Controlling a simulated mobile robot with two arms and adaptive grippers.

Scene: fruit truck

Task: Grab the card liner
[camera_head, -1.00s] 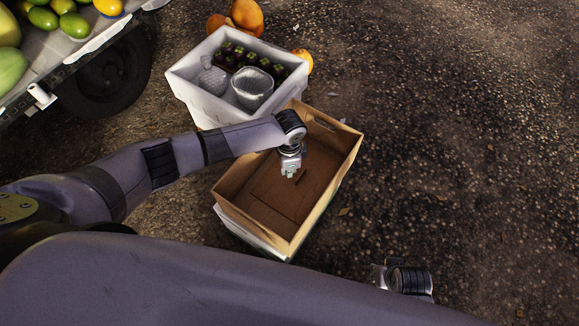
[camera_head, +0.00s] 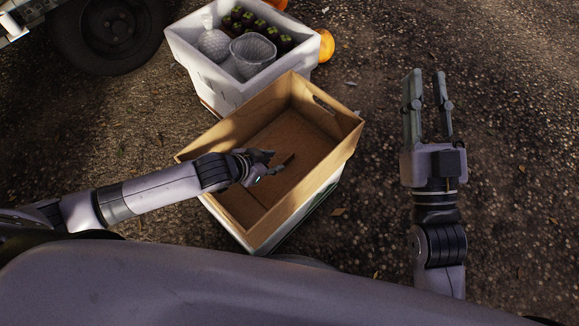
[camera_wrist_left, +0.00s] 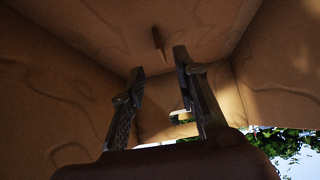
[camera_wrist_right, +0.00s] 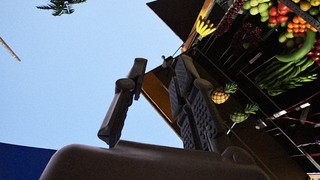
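A brown open-topped card box (camera_head: 341,128) stands on the ground, with a white outer face showing low on its right side. The brown card inside it is the likely card liner (camera_head: 265,143); I cannot tell whether floor and walls are one piece. A small dark slit or tab marks its floor, and it also shows in the left wrist view (camera_wrist_left: 158,40). My left gripper (camera_head: 272,160) is inside the box near this mark, open and empty; its fingers (camera_wrist_left: 158,80) stand apart. My right gripper (camera_head: 426,82) is open and empty, right of the box.
A truck wheel (camera_head: 112,30) is at the upper left. The ground on the right is clear.

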